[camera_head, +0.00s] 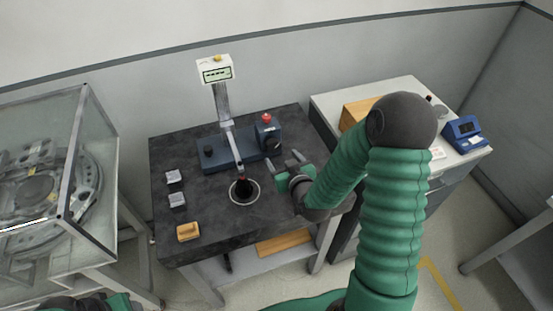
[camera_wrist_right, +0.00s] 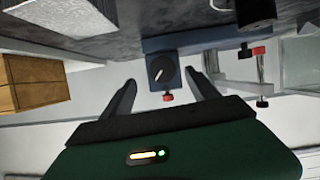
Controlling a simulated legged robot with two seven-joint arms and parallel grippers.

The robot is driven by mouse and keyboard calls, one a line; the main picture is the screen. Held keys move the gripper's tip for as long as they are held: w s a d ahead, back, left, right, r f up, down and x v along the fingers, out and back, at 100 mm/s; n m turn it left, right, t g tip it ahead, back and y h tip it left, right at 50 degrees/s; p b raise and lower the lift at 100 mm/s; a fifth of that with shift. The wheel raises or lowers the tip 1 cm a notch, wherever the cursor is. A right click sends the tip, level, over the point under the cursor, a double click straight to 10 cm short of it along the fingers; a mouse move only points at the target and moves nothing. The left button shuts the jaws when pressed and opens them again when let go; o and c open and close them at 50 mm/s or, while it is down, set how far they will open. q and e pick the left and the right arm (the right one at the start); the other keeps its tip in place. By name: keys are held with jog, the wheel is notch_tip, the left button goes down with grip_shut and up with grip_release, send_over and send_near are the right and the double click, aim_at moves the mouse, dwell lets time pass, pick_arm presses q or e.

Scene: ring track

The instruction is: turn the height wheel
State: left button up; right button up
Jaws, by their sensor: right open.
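The height wheel appears to be the dark round knob with a white pointer line (camera_wrist_right: 163,73) on a blue block. That block also shows in the head view (camera_head: 268,134), at the right end of a blue instrument base, with a red knob on top. My right gripper (camera_head: 283,159) is open and empty beside the block, on its near side. In the right wrist view its fingers (camera_wrist_right: 161,82) stand apart, with the wheel framed between and beyond them; I see no contact. My left gripper (camera_head: 62,303) is only partly in view at the bottom left edge, its jaws unclear.
A post with a display (camera_head: 215,72) rises from the base. A black piece in a white ring (camera_head: 244,191) sits on the dark table (camera_head: 218,228). Small grey blocks and a yellow block (camera_head: 188,231) lie left. A glass case (camera_head: 90,150) stands further left.

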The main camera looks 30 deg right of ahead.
aim_at(275, 149)
jog(key=x, duration=0.6)
jog(key=shift+w+a, duration=0.3)
jog(key=shift+w+d+f, duration=0.1)
jog(key=shift+w+d, duration=0.15)
jog(key=shift+d, duration=0.15)
jog(key=c, duration=1.4)
jog(key=shift+o, duration=0.2)
